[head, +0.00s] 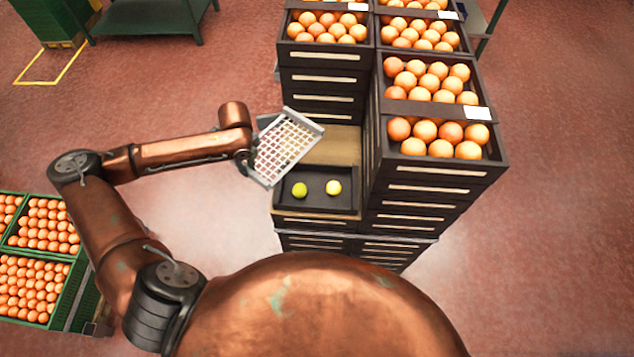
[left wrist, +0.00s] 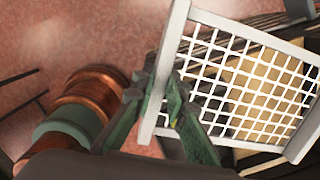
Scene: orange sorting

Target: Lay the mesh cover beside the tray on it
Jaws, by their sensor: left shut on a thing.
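The mesh cover (head: 286,148) is a white grid in a pale grey frame. My left gripper (head: 252,162) is shut on its left edge and holds it tilted in the air. In the left wrist view, the fingers (left wrist: 176,100) grip the frame of the cover (left wrist: 248,85). The dark tray (head: 316,202) sits on the crate stack, with a yellow-green fruit and a pale yellow fruit in it. The cover is above the tray's back left part and hides some of it. It does not appear to lie on the rim. My right gripper is out of view.
Tall stacks of dark crates with oranges (head: 432,170) stand close on the right of the tray and behind it. A tan board (head: 338,146) shows behind the tray. Green crates of oranges (head: 40,228) stand at the far left. The floor left of the stack is open.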

